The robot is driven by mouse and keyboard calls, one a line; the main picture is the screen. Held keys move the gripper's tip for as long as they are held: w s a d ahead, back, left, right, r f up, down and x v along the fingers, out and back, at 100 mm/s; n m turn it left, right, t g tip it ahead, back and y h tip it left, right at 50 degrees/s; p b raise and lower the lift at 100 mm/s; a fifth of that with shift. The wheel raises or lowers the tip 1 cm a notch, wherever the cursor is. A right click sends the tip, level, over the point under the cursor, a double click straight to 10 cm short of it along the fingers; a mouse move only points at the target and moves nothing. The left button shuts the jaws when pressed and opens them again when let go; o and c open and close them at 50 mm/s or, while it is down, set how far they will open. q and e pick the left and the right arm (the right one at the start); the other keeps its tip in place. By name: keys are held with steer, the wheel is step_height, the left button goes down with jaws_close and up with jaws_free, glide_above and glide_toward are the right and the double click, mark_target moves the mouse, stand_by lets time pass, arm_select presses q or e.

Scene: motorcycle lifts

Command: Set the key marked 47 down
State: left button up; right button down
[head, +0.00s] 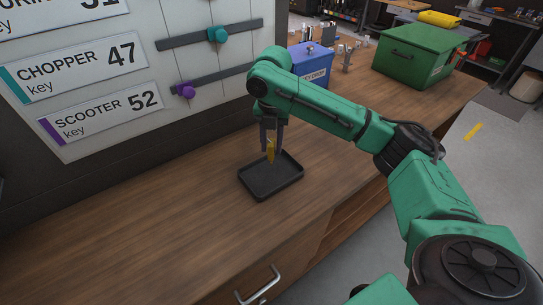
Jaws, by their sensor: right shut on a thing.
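My right gripper (272,146) points down over a small black tray (262,188) on the wooden workbench. On the wall board, a label reads CHOPPER 47 key (75,68). My left gripper is not in view.
The board has sliders with a teal knob (217,34) and a purple knob (186,90). A blue box (312,66) and a green case (418,54) stand farther back on the bench (130,225). The bench left of the tray is clear.

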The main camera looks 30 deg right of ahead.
mark_target(271, 157)
steer(key=f, duration=0.4)
steer(key=shift+s+a, duration=0.2)
steer(key=shift+s, duration=0.1)
steer(key=shift+w+f, duration=0.1)
steer(key=shift+w, duration=0.05)
steer(key=shift+d, duration=0.1)
steer(key=c, duration=0.5)
jaws_free()
steer(key=shift+c, duration=0.2)
step_height(271, 157, up, 7)
steer(key=shift+f+b, duration=0.15)
steer(key=shift+b, duration=0.4)
step_height(271, 157, up, 6)
steer(key=shift+f+p, duration=0.25)
steer(key=shift+p, duration=0.15)
